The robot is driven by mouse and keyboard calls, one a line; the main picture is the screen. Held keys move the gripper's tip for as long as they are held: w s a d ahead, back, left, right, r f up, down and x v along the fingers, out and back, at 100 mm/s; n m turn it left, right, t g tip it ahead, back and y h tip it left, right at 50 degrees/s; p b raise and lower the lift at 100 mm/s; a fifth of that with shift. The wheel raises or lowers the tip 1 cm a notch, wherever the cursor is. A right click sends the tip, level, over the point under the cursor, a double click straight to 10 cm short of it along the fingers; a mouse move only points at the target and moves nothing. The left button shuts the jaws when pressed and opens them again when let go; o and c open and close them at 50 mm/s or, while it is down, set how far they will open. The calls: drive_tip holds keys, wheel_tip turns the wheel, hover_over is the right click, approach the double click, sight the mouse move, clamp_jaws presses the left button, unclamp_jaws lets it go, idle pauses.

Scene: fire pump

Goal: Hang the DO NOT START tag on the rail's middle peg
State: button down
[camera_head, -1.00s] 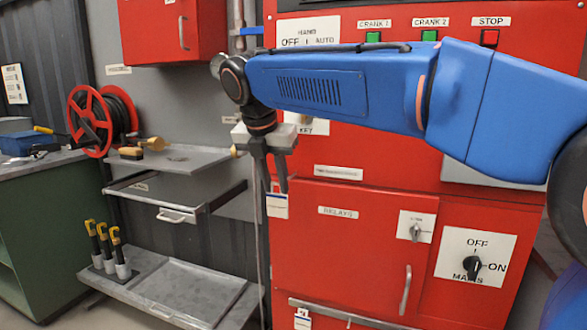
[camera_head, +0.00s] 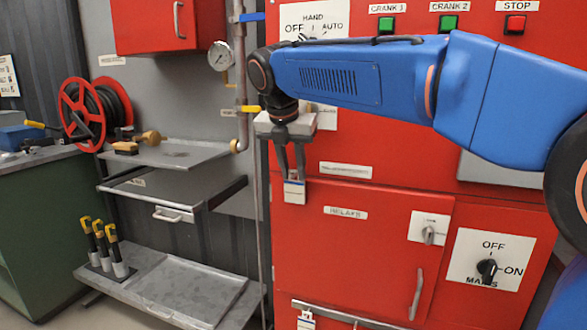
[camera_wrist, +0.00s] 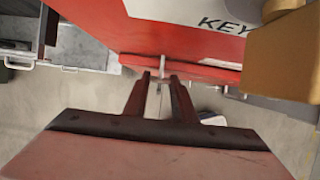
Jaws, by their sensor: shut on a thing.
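The tag's print is too small to read. In the wrist view, my fingers (camera_wrist: 161,78) show with a thin pale piece between them, near the red cabinet front. A grey bar (camera_head: 352,317), which looks like the rail, runs low across the cabinet front at the bottom of the head view. Another white tag (camera_head: 305,321) hangs at its left end. The rail's pegs cannot be made out.
The red relays door (camera_head: 345,255) has a handle (camera_head: 416,293) at its right. A mains switch (camera_head: 487,270) is further right. A vertical pipe with a gauge (camera_head: 221,56), a shelf rack (camera_head: 165,154) and a hose reel (camera_head: 82,112) stand left.

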drive_tip(key=shift+f, duration=0.15)
drive_tip(key=c, duration=1.5)
unclamp_jaws()
drive_tip(key=shift+o, duration=0.2)
drive_tip(key=v, duration=1.7)
drive_tip(key=shift+d, duration=0.3)
drive_tip(key=shift+s, duration=0.1)
